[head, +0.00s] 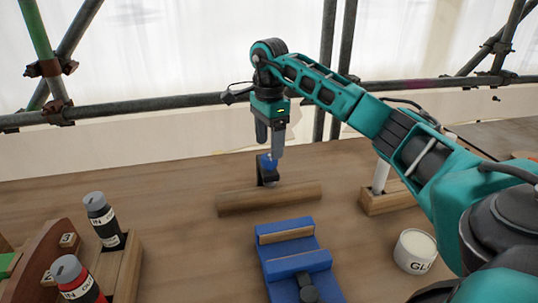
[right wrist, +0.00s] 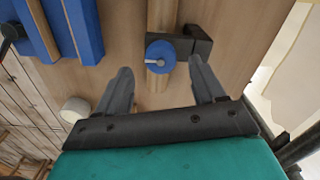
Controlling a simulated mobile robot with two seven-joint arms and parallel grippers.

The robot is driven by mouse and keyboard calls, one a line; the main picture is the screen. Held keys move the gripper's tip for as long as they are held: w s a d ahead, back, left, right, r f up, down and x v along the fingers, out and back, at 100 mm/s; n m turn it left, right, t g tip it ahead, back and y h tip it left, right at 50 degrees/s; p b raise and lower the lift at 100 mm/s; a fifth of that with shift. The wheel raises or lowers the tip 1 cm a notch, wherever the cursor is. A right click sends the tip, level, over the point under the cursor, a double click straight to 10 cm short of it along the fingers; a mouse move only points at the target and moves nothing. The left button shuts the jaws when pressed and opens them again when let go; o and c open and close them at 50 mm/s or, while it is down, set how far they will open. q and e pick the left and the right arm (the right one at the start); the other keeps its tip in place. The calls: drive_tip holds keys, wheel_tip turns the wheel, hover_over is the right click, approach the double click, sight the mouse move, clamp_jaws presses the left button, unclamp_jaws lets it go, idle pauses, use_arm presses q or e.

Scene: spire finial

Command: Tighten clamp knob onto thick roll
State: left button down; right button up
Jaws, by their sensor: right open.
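A blue clamp knob (head: 264,160) sits on top of a black clamp (head: 268,178), which is on a long wooden roll (head: 290,198) lying on the table. My right gripper (head: 272,152) points down just above the knob, its fingers partly in front of it. In the right wrist view the round blue knob (right wrist: 160,57) with a pale pointer mark lies between and just beyond the two open fingertips (right wrist: 162,72), with nothing held. The black clamp (right wrist: 195,41) and the roll (right wrist: 160,18) show behind it. My left gripper is out of view.
A blue vise-like block (head: 290,250) with a wooden strip stands in front of the roll. A white glue pot (head: 415,250) is at right, and a wooden holder with a white stick (head: 380,195) is behind it. Black and red bottles (head: 100,215) stand at left.

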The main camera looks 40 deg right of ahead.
sight(269, 156)
drive_tip(key=shift+f, duration=1.75)
drive_tip(key=c, duration=1.1)
